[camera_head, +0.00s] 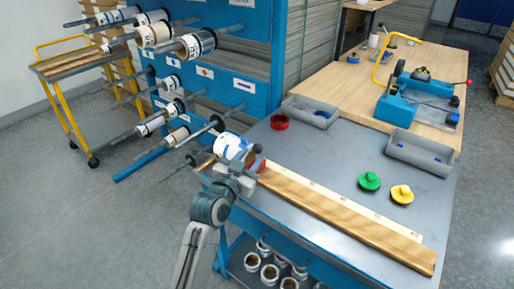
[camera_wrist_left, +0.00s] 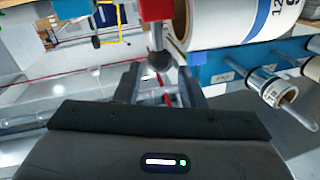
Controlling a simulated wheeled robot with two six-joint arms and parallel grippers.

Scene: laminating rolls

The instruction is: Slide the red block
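The red block (camera_head: 261,166) sits at the left end of the wooden rail with its pale measuring strip (camera_head: 340,210), beside a white roll with blue print (camera_head: 232,147). In the left wrist view the red block (camera_wrist_left: 156,10) shows at the top centre, with a dark round knob (camera_wrist_left: 161,60) below it. My left gripper (camera_head: 246,172) is close to the block. Its two fingers (camera_wrist_left: 158,82) stand apart on either side below the knob, with a visible gap; contact with the knob is not clear. My right gripper is in neither view.
The grey table top (camera_head: 320,160) holds a green knob piece (camera_head: 369,181), a yellow one (camera_head: 402,194), a red cup (camera_head: 280,122) and two grey trays (camera_head: 310,111) (camera_head: 420,152). A blue rack with rolls on rods (camera_head: 195,44) stands at the left.

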